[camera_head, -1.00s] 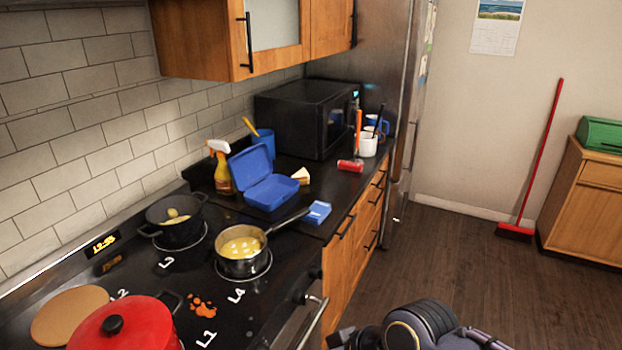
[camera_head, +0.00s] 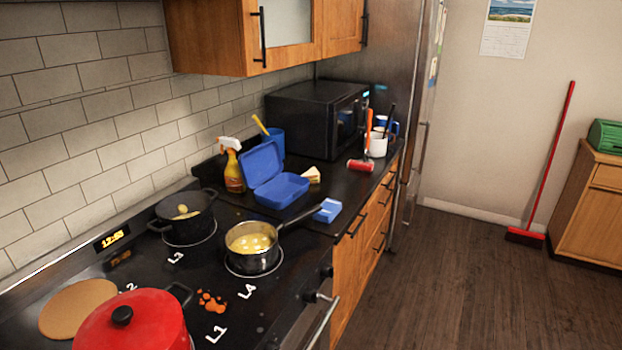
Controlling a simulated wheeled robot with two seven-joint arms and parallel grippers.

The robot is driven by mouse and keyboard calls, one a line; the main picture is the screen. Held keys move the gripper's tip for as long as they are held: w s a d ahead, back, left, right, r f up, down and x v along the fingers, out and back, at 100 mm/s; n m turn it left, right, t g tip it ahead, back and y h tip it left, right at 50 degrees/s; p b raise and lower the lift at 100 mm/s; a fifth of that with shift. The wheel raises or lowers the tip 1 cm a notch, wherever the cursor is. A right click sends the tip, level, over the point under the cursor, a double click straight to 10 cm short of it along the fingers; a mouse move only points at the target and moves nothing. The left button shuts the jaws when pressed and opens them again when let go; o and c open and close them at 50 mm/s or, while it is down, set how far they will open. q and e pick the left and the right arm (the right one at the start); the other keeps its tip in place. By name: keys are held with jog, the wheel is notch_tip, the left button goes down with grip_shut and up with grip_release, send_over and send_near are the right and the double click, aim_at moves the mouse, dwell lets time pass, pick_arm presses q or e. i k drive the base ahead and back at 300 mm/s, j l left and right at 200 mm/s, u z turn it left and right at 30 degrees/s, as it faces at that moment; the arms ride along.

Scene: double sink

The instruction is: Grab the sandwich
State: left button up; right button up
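The sandwich (camera_head: 311,175) is a small pale wedge on the dark counter. It stands just right of and behind an open blue lunch box (camera_head: 283,191), in front of the microwave. Neither of my grippers shows in the head view now, so whether they are open or shut is hidden.
The microwave (camera_head: 316,118) stands behind the sandwich.

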aim_at(313, 174)
jog(key=u, duration=0.65)
jog(key=i+l+u, duration=0.1)
jog(key=u, duration=0.35)
jog(key=l+u, duration=0.6)
jog(key=u, duration=0.3)
jog(key=l+u, duration=0.15)
jog(key=l, duration=0.3)
jog(key=l+u, duration=0.2)
jog(key=l, duration=0.25)
jog(key=k+l+u, duration=0.15)
jog(key=l, duration=0.3)
jog(key=k+l+u, duration=0.2)
jog(key=l, duration=0.25)
jog(key=l+u, duration=0.15)
jog(key=l, duration=0.3)
jog(key=k+l+u, duration=0.15)
jog(key=l, duration=0.25)
jog(key=k+l, duration=0.1)
jog(key=l, duration=0.6)
jog(key=k+l, duration=0.1)
jog(key=l, duration=0.6)
